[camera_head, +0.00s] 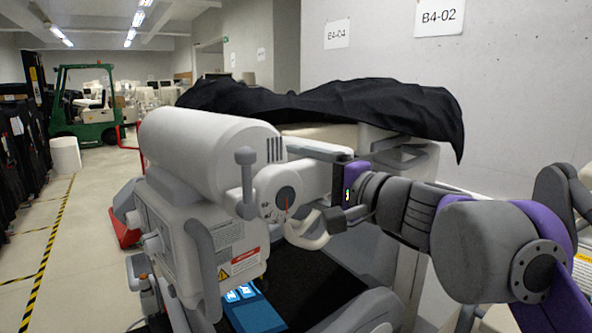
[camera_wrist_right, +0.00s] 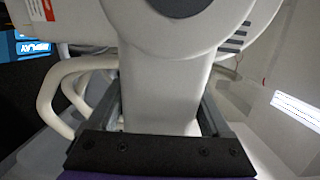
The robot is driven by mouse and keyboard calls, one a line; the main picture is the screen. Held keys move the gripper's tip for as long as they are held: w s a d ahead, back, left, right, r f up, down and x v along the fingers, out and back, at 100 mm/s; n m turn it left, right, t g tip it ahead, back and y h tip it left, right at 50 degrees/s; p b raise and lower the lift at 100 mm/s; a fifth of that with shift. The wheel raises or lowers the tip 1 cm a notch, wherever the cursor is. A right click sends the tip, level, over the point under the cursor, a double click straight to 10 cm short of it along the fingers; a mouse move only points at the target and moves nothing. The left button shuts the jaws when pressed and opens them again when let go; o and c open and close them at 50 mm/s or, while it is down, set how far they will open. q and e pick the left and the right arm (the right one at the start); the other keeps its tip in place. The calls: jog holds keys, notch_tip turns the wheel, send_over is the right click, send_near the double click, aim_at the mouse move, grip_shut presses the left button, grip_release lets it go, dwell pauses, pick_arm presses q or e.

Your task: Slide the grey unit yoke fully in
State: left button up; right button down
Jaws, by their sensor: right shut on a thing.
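The grey unit (camera_head: 190,215) stands in the middle of the head view, with a thick horizontal cylinder (camera_head: 205,137) on top and a round dial (camera_head: 284,195) with a red pointer on its front. A pale arm, the yoke (camera_head: 312,178), runs from beside the dial to my right gripper (camera_head: 308,190). My right gripper is shut on the yoke. In the right wrist view the yoke (camera_wrist_right: 160,85) lies between the two fingers, under a round end. How far the yoke is in cannot be told. My left gripper is not in view.
A black cover (camera_head: 330,105) drapes over equipment behind the unit, by the wall. A pale curved handle (camera_head: 305,238) hangs below the yoke. Blue boxes (camera_head: 254,314) lie low at the front. A green forklift (camera_head: 88,105) stands far left; the striped aisle floor (camera_head: 75,235) is clear.

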jog(key=w+d+p, duration=0.5)
jog(key=w+d, duration=0.3)
jog(key=w, duration=0.1)
jog(key=shift+d, duration=0.3)
grip_release()
jog(key=shift+s, duration=0.15)
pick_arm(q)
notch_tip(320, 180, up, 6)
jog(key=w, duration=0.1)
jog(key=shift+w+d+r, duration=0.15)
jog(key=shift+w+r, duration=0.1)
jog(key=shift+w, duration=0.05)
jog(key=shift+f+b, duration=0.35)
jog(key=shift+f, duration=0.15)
pick_arm(e)
jog(key=v, duration=1.1)
